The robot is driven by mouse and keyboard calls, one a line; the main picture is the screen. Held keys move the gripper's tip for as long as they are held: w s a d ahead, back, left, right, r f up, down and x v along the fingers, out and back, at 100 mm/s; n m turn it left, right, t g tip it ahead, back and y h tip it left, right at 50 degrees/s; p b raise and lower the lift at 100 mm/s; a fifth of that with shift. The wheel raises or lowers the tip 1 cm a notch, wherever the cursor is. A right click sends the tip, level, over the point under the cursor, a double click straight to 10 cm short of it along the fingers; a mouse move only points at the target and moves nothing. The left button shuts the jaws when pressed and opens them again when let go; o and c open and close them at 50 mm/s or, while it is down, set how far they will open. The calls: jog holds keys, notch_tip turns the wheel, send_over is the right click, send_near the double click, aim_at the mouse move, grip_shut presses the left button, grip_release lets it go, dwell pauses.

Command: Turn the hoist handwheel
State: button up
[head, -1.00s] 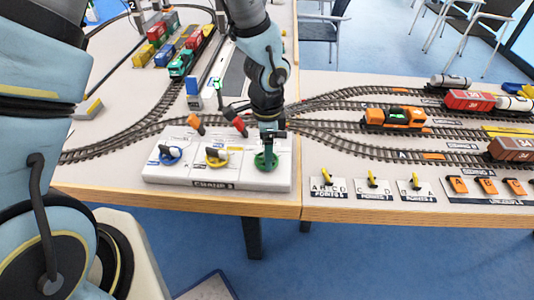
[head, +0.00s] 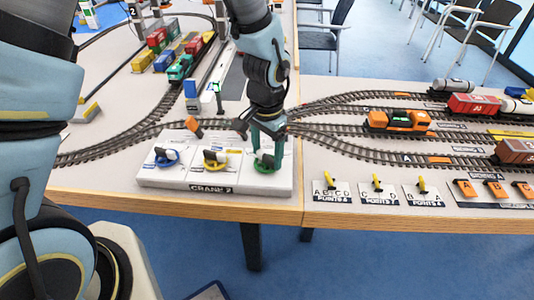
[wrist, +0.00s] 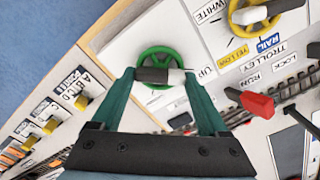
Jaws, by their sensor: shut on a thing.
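The green handwheel (head: 264,168) is at the right end of the white crane panel (head: 215,188). My gripper (head: 265,157) reaches down onto this wheel. In the wrist view its green fingers (wrist: 159,76) stand at both ends of the crossbar, shut on it. The fingers hide part of the wheel in the head view.
A yellow handwheel (head: 215,159) and a blue handwheel (head: 166,158) sit left of the green one. A red-ended lever (wrist: 258,104) stands close by. Tracks with an orange locomotive (head: 398,121) run behind and right. Yellow point levers (head: 377,183) line the front edge.

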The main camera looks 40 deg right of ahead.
aim_at(267, 155)
dwell(0.5)
jog(key=o, duration=1.2)
jog(key=shift+o, duration=0.2)
jog(key=shift+r, duration=0.1)
notch_tip(267, 155, up, 11)
jog(key=b, duration=0.1)
jog(key=shift+f, duration=0.2)
